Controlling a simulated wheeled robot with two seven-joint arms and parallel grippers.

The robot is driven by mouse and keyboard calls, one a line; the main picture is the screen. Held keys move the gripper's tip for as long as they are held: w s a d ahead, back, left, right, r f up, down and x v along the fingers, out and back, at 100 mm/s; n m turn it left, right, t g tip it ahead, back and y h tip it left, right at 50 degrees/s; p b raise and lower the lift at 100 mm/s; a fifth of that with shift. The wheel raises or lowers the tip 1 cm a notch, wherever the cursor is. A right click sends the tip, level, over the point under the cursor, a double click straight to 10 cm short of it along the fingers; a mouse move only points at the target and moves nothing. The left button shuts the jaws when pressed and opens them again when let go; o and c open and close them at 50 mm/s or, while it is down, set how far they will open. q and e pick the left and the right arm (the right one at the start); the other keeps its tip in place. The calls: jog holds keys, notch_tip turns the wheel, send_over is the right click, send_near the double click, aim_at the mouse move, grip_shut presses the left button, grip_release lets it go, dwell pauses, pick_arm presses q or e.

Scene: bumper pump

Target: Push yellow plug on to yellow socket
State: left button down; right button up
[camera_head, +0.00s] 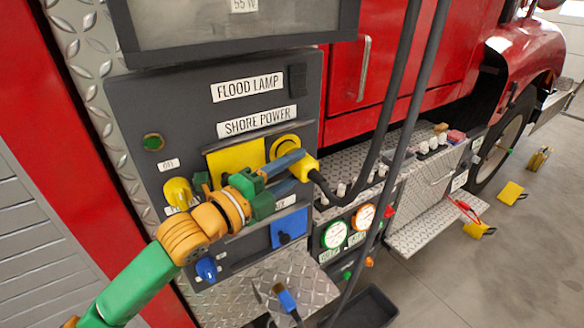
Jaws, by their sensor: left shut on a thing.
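My left gripper (291,170) reaches in from the left and is shut on the yellow plug (306,167), which sits at its fingertips. A black cable runs from the plug to the right and up. The yellow socket (285,142) is a round yellow ring on the grey panel, just above and behind the gripper's fingers. A yellow square flap (236,158) stands to the left of the socket, partly hidden by the gripper. The plug is apart from the ring in the picture; the exact gap in depth is hard to tell. My right gripper is not in view.
The panel (190,110) carries a blue socket (289,229), a yellow knob (178,193) and a blue knob (206,268). Hanging cables (402,120) cross right of the panel. Gauges (335,234) and a tread-plate step (430,228) lie further right.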

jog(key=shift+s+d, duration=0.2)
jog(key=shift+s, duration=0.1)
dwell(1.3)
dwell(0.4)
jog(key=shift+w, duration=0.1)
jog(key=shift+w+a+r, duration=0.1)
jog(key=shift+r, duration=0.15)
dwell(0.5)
jog(key=shift+p, duration=0.35)
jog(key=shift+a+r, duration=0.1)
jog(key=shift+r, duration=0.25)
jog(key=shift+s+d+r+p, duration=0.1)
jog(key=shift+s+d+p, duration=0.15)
jog(key=shift+p, duration=0.15)
dwell(1.1)
dwell(0.5)
